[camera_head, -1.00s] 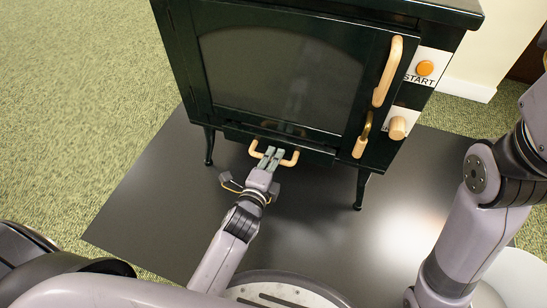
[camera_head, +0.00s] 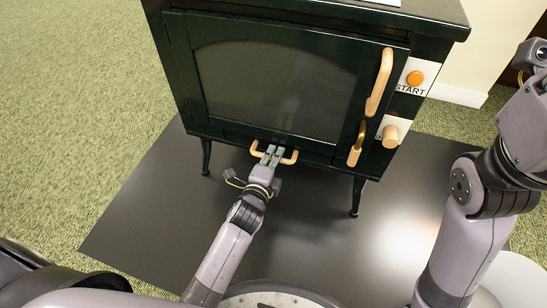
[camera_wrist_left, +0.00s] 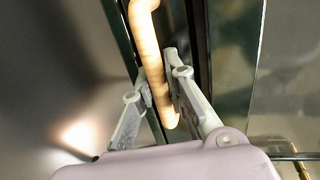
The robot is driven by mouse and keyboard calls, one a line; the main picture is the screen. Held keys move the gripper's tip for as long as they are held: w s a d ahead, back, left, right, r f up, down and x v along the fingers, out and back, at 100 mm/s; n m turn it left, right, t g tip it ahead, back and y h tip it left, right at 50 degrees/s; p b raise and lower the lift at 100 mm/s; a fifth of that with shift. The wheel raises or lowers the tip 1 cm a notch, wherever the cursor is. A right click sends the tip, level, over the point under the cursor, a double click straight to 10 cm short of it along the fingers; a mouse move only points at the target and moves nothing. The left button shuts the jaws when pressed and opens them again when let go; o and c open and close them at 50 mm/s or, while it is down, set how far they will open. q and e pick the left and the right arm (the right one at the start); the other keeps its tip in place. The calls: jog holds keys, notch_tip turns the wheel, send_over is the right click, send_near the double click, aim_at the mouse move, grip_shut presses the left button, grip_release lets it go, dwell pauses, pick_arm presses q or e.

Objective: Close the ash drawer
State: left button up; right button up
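The dark green stove (camera_head: 178,65) stands in front of me. The ash drawer is the low strip under its glass door, with a pale wooden handle (camera_head: 291,159). The drawer front looks close to flush with the stove; a small gap cannot be ruled out. My left gripper (camera_head: 271,153) is at this handle. In the left wrist view the handle (camera_wrist_left: 150,50) runs between the two fingers (camera_wrist_left: 160,95), which appear to press on it from both sides. My gripper hides the handle's middle. My right arm shows at the right; its gripper is outside the view.
The stove door has a tall wooden handle (camera_head: 380,82) and a lower latch handle (camera_head: 357,145). A START button (camera_head: 414,78) and a wooden knob (camera_head: 391,136) are at its right. The stove stands on legs on a dark floor plate (camera_head: 150,205), with green carpet (camera_head: 75,100) around it.

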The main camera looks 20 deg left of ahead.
pick_arm(q)
jog(key=shift+o, duration=1.3)
jog(key=shift+w, duration=0.1)
jog(key=shift+o, duration=0.9)
jog(key=v, duration=1.2)
jog(key=shift+d, duration=0.1)
